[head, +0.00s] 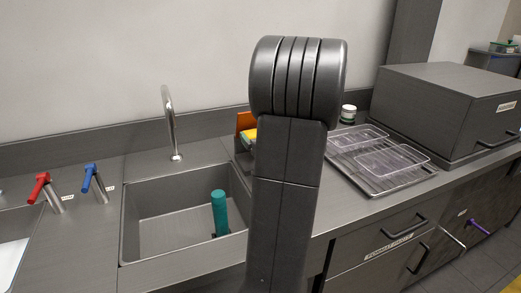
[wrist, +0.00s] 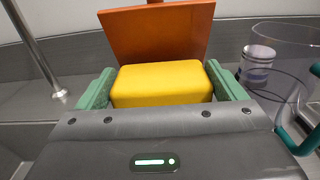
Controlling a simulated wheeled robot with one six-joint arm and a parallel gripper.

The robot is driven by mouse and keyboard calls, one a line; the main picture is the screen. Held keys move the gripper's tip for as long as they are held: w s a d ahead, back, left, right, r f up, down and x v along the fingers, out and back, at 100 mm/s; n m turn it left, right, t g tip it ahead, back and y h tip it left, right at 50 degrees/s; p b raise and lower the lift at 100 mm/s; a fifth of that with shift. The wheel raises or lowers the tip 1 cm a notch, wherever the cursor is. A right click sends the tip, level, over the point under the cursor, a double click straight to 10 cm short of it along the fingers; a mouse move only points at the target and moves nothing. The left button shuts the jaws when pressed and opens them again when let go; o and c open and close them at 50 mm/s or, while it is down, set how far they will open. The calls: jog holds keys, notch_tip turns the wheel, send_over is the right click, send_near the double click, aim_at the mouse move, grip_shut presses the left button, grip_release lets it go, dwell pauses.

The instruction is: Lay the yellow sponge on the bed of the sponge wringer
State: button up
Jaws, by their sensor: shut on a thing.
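The yellow sponge (wrist: 162,84) is held between the two green fingers of my gripper (wrist: 160,88) in the wrist view. A bit of the sponge (head: 249,135) also shows in the head view, left of my arm. An upright orange plate (wrist: 158,30), which looks like part of the sponge wringer, stands just beyond the sponge; its edge (head: 244,120) shows in the head view behind the sink's right side. The wringer's bed is hidden behind the sponge and my gripper. I cannot tell whether the sponge touches the bed. My arm hides my gripper in the head view.
A clear container with a teal handle (wrist: 290,137) stands close at the right in the wrist view, a white jar (wrist: 257,62) behind it. A tap (head: 169,125) and sink (head: 150,215) lie left. Clear trays (head: 392,160) rest on a rack at right.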

notch_tip(320, 180, down, 5)
jog(key=shift+d+f, duration=0.1)
jog(key=shift+w+f, duration=0.15)
dwell(0.3)
jog(key=shift+f+b, duration=0.2)
jog(key=shift+b, duration=0.2)
jog(key=o, duration=0.8)
jog(key=shift+c, duration=0.2)
jog(key=shift+r, duration=0.1)
